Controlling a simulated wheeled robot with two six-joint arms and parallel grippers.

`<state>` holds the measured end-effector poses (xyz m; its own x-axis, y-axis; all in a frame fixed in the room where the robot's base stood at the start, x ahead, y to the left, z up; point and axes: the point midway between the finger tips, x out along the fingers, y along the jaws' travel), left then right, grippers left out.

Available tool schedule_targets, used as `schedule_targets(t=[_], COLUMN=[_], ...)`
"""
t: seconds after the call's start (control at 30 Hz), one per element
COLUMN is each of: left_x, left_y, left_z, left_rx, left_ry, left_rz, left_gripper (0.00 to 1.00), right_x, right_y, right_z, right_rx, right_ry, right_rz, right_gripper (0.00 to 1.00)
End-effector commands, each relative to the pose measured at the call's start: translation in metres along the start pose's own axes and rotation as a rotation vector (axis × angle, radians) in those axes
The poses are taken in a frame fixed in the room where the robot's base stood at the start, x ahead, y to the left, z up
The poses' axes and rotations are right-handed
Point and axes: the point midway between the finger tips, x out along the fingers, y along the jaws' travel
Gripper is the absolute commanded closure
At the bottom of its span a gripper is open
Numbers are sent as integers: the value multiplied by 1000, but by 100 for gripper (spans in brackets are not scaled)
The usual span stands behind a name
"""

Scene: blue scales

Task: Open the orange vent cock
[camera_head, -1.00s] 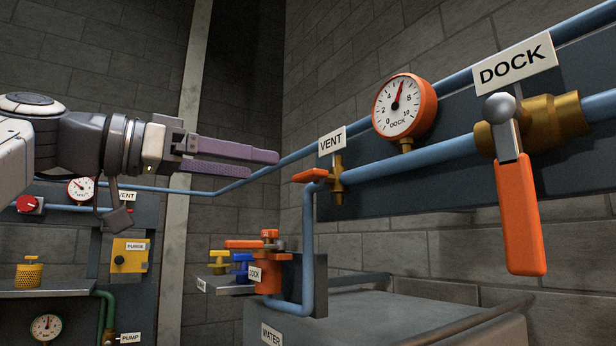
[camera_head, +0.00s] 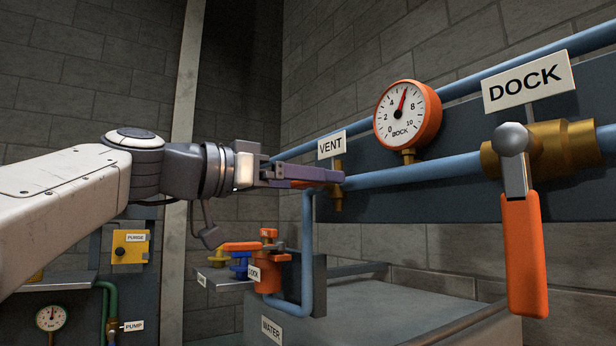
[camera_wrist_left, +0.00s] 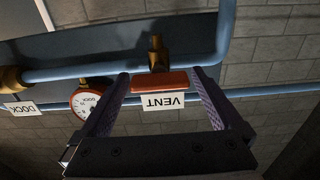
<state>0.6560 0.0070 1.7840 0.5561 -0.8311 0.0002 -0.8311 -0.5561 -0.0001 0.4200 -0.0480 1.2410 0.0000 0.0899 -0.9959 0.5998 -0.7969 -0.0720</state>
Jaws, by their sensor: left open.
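The vent cock has an orange lever and a brass body. In the left wrist view the orange lever (camera_wrist_left: 160,83) lies crosswise between the two fingers, with the brass body (camera_wrist_left: 158,54) beyond it. In the head view the brass body (camera_head: 338,190) shows under the VENT label (camera_head: 331,145), and the lever is mostly hidden by the fingers. My left gripper (camera_head: 335,178) is open at the cock, its purple fingers on either side of the lever. In the left wrist view the open fingers (camera_wrist_left: 160,80) appear apart from the lever's ends. My right gripper is not in view.
A pressure gauge marked DOCK (camera_head: 405,113) sits on the pipe right of the cock. A DOCK valve with a hanging orange handle (camera_head: 523,255) is farther right. A blue pipe (camera_head: 307,245) drops below the cock. A grey box (camera_head: 400,310) stands beneath.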

Motion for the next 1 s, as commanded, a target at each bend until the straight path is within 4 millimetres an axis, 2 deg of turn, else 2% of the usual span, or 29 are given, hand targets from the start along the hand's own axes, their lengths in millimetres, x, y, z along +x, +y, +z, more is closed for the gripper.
schedule_targets(t=[0.07,0.27,0.3,0.67,1.0], left_x=[0,0,0,0,0], left_y=[0,0,0,-1,-2], left_z=[0,0,0,1,1], left_rx=[0,0,0,-72,-335], left_ry=[0,0,0,0,1], left_rz=[0,0,0,-1,-2], left_gripper=[0,73,76,76,76], right_x=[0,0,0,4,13], right_y=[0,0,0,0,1], right_z=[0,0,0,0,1], right_rx=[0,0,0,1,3], right_ry=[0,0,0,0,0], right_rz=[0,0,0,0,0], right_gripper=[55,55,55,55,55])
